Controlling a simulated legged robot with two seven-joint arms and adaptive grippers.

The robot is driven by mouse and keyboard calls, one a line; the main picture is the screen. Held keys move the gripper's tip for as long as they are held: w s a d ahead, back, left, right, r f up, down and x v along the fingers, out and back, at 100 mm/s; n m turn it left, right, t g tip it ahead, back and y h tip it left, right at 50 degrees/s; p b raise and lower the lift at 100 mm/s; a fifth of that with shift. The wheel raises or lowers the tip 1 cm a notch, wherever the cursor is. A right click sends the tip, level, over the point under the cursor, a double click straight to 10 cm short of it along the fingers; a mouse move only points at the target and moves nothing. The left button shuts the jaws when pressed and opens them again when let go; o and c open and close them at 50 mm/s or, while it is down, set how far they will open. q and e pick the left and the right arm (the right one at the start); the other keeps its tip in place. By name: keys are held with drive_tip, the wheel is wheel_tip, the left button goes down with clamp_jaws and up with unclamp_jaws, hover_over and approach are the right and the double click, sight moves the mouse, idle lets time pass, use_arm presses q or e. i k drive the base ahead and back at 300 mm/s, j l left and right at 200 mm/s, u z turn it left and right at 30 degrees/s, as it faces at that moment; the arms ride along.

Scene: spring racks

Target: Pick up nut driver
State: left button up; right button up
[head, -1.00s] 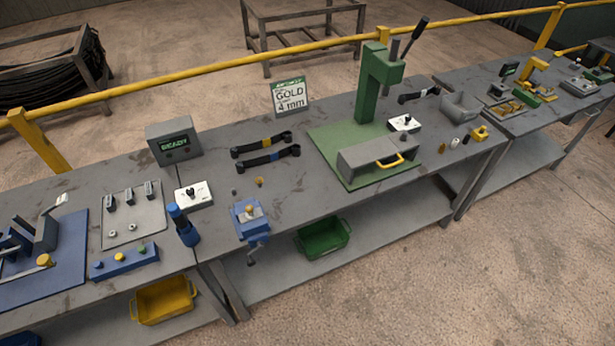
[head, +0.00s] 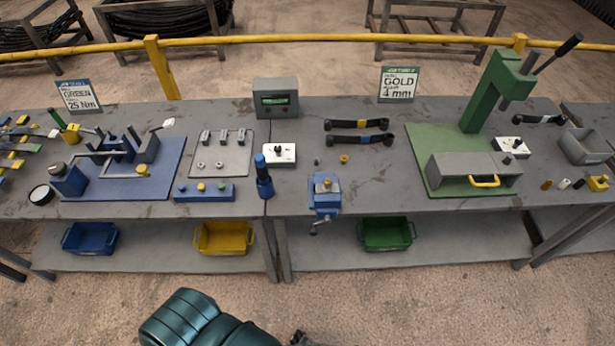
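A blue upright tool (head: 263,176), which looks like the nut driver, stands on the bench in the head view, close to the front edge and left of the blue vise (head: 324,192). Nothing of mine touches it. A teal link of my arm shows at the bottom edge, well below and in front of the bench. A small dark part beside it (head: 300,338) may be the tip of my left gripper, but it is cut off and its fingers cannot be made out. My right gripper is out of view.
A blue button box (head: 204,193) and a white switch box (head: 281,155) flank the tool. A grey display box (head: 276,98) stands behind. A green press (head: 490,100) is at the right. Yellow (head: 223,239) and green (head: 386,234) bins sit on the lower shelf.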

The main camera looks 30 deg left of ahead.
sight(259, 160)
drive_tip(key=u, duration=1.4)
